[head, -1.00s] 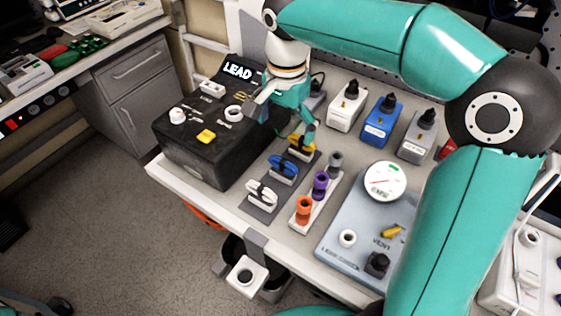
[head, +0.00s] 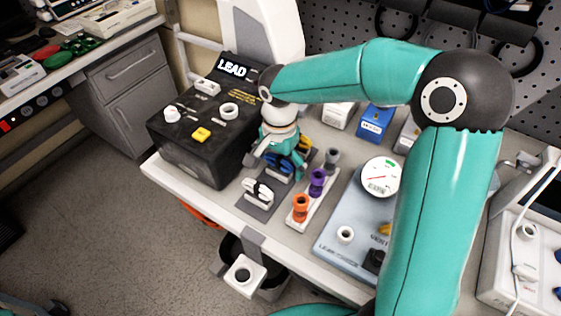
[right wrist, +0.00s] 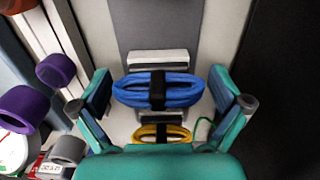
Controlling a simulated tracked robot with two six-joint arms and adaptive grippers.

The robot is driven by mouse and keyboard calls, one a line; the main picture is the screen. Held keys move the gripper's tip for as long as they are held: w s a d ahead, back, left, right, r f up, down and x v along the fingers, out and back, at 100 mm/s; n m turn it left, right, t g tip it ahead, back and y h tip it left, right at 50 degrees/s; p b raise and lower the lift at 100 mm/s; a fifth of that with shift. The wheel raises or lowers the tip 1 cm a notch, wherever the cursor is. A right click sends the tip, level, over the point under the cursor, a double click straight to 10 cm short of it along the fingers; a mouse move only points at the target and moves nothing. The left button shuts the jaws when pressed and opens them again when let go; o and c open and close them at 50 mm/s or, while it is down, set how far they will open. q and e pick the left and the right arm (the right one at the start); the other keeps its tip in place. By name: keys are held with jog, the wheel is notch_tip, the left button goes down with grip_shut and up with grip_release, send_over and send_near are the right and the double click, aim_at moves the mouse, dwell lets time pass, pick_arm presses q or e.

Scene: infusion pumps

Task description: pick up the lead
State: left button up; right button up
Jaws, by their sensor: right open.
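A blue coiled lead (right wrist: 185,92) with a black strap lies in the middle of the right wrist view. A yellow coiled lead (right wrist: 174,132) is just below it there. In the head view my right gripper (head: 281,160) partly hides the blue and yellow leads.
Orange (head: 301,206), purple (head: 317,182) and grey (head: 332,158) cylinders stand close on the right. A grey gauge panel (head: 345,212) lies further right.

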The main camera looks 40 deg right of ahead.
jog(key=shift+f, duration=0.1)
jog(key=shift+c, duration=0.2)
jog(key=c, duration=1.1)
